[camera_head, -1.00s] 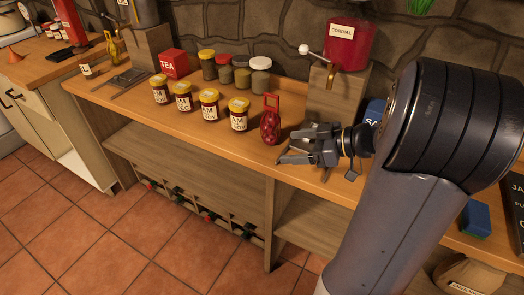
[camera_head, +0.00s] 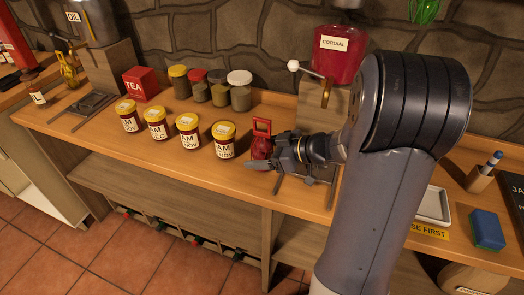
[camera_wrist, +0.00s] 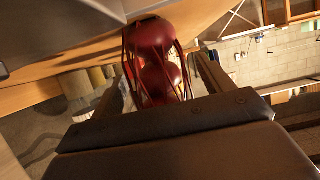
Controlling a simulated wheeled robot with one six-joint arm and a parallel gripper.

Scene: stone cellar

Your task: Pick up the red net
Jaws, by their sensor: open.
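The red net (camera_head: 262,143) stands upright on the wooden counter (camera_head: 205,163), to the right of the row of labelled jars. It has a red tag or handle at its top and holds rounded red items, which show in the wrist view (camera_wrist: 158,65). My gripper (camera_head: 262,161) is at the net's right and front side, low over the counter, and hides its lower part. In the wrist view the net lies between my two open fingers. I cannot tell whether either finger touches it.
Yellow-lidded jam jars (camera_head: 189,131) stand close to the left. Several spice jars (camera_head: 220,88), a red tea box (camera_head: 140,84) and a cordial dispenser (camera_head: 338,55) stand behind.

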